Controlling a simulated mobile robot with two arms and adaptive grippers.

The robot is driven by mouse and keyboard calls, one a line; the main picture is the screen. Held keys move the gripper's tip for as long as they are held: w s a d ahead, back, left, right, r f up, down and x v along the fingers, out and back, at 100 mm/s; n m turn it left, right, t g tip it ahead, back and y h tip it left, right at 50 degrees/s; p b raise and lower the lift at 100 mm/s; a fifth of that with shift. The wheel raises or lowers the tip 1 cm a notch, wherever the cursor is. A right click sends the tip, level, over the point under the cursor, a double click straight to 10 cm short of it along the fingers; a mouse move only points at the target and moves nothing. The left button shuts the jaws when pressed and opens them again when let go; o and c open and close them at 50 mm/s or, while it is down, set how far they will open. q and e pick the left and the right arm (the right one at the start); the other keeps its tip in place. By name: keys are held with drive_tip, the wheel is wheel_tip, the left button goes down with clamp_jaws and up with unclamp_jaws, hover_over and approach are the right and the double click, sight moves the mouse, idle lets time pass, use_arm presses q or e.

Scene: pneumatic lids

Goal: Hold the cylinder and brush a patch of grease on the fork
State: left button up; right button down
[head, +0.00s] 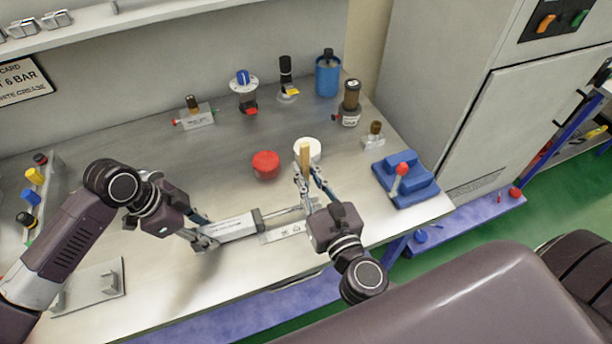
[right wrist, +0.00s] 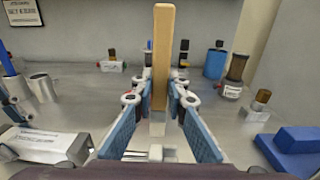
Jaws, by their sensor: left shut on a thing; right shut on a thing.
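The cylinder (head: 232,226) is a light grey block-shaped body with a dark end cap and a thin rod pointing right, lying low over the bench. My left gripper (head: 203,241) is shut on its left end. My right gripper (head: 307,186) is shut on a brush (head: 305,156) with an upright wooden handle, above the rod's right end. The brush also shows in the right wrist view (right wrist: 163,60), its pale lower end pointing down between the fingers. The fork at the rod end is mostly hidden by my right gripper; I cannot tell whether the brush touches it or whether grease is on it.
A white round pot (head: 314,147) stands behind the brush, with a red round lid (head: 265,164) left of it. A blue block with a red-knobbed lever (head: 410,186) is at the right. A blue canister (head: 327,74) and several fittings stand at the back.

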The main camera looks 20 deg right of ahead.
sight(306, 159)
use_arm(q)
drive_tip(key=shift+w, duration=0.1)
use_arm(e)
drive_tip(key=shift+r, duration=2.35)
use_arm(q)
drive_tip(key=o, duration=1.2)
drive_tip(key=shift+c, duration=0.2)
drive_tip(key=v, duration=1.2)
